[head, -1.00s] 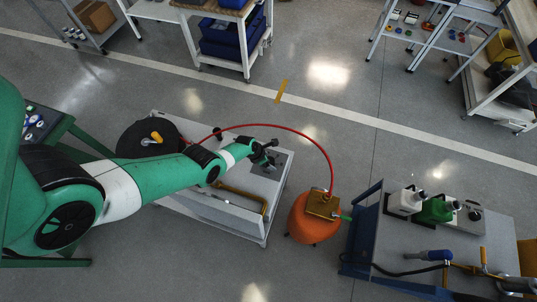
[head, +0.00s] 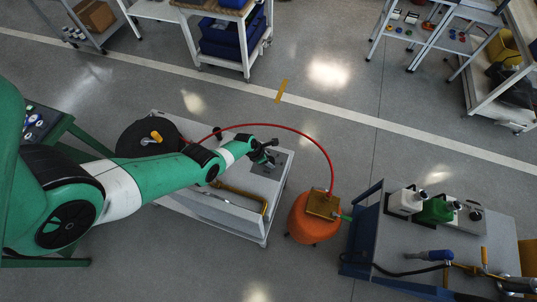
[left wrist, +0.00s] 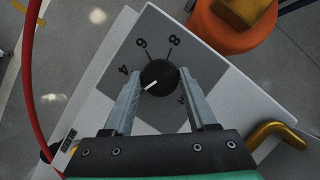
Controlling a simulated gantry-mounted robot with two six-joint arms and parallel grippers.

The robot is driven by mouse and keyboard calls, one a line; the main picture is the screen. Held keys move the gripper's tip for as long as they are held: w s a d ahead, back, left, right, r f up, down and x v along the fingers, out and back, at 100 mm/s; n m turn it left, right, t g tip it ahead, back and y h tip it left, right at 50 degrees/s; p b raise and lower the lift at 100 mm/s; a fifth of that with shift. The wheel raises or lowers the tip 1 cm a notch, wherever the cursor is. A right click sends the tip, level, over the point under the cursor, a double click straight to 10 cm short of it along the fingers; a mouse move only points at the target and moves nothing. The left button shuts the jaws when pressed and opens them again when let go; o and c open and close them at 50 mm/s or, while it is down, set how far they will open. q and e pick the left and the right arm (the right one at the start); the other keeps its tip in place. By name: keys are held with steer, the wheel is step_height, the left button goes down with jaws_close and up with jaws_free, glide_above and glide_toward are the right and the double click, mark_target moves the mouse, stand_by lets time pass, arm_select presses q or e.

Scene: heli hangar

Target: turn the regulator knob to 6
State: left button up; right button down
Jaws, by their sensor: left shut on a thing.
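The regulator knob (left wrist: 158,77) is black and round with a white pointer line, on a grey dial plate (left wrist: 150,28) printed with 4, 6, 8 and another mark partly hidden by a finger. The pointer line lies toward the lower left in the left wrist view, below the 4 and away from the 6. My left gripper (left wrist: 160,76) is shut on the knob, one finger on each side. In the head view, my left gripper (head: 268,157) is over the cart's right end and hides the knob. My right gripper is not in view.
The dial plate is on a white cart (head: 232,221) with a yellow pipe handle (head: 245,195). A blue-framed cart (head: 400,258) stands at right.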

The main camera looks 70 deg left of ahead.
arm_select(q)
steer(key=m+b, duration=0.1)
steer(key=m+h+b, duration=0.1)
steer(key=m, duration=0.1)
steer(key=shift+a+f+m, duration=0.15)
steer(key=shift+f+m, duration=0.05)
steer(key=shift+m, duration=0.1)
steer(key=shift+r+m+g+h+b, duration=0.1)
steer(key=shift+m+g+h+b, duration=0.25)
steer(key=shift+m+b, duration=0.6)
steer(key=shift+m+g+h+b, duration=0.15)
steer(key=shift+m+h+b, duration=0.4)
steer(key=shift+m, duration=0.7)
steer(key=o, duration=1.4)
steer(key=shift+c, duration=0.2)
steer(key=shift+r, duration=0.1)
